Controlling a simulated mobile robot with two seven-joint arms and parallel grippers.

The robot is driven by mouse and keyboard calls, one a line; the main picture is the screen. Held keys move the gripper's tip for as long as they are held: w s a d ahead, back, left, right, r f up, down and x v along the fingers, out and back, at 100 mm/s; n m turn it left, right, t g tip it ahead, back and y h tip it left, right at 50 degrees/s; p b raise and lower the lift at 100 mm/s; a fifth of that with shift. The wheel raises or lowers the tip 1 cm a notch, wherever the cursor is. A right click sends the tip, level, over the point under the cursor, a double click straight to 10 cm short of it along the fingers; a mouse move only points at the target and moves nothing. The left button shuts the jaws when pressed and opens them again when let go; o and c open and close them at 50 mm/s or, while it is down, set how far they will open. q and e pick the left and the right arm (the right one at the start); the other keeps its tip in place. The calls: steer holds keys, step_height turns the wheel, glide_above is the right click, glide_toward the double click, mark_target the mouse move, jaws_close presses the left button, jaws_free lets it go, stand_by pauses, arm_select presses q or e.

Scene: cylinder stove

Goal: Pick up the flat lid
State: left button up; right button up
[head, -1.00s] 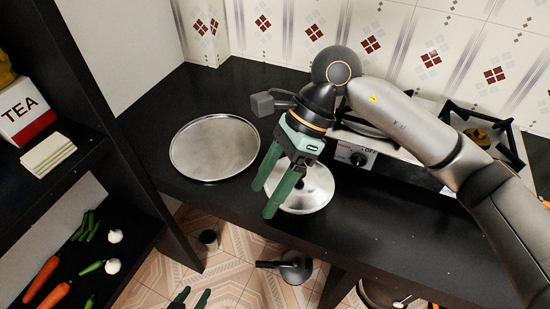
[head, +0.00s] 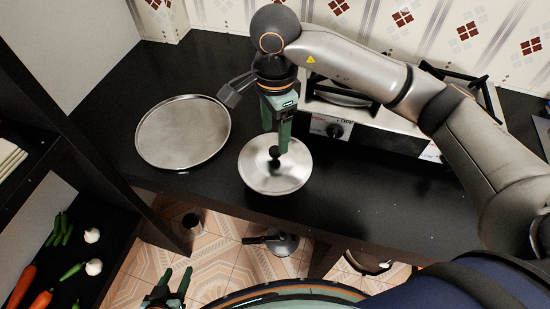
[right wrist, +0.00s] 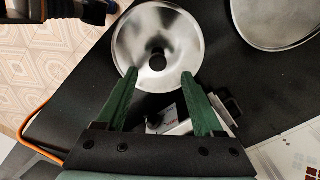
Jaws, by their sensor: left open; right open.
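A shiny, shallow round metal lid (head: 258,178) with a black knob (head: 274,163) lies on the black counter, near its front edge. The lid also shows in the right wrist view (right wrist: 185,40). My right gripper (head: 278,146) points down over the lid, its fingers close to the knob. In the right wrist view the fingers are apart and the knob (right wrist: 158,62) appears between and just beyond the tips; no contact is visible. My left gripper (head: 177,274) is open and empty, low at the bottom of the head view, below counter level.
A larger, flat round metal disc (head: 183,133) with a thin rim lies left of the lid. A stove (head: 345,128) stands behind right. A dark shelf (head: 75,120) with vegetables is at left. A small pan (head: 284,244) is below the counter.

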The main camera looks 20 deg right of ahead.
mark_target(275, 150)
step_height(275, 150, down, 5)
steer(key=shift+s+r+p, duration=0.1)
steer(key=shift+s+p, duration=0.05)
steer(key=shift+p, duration=0.25)
steer(key=shift+c, duration=0.4)
jaws_close()
stand_by(0.8)
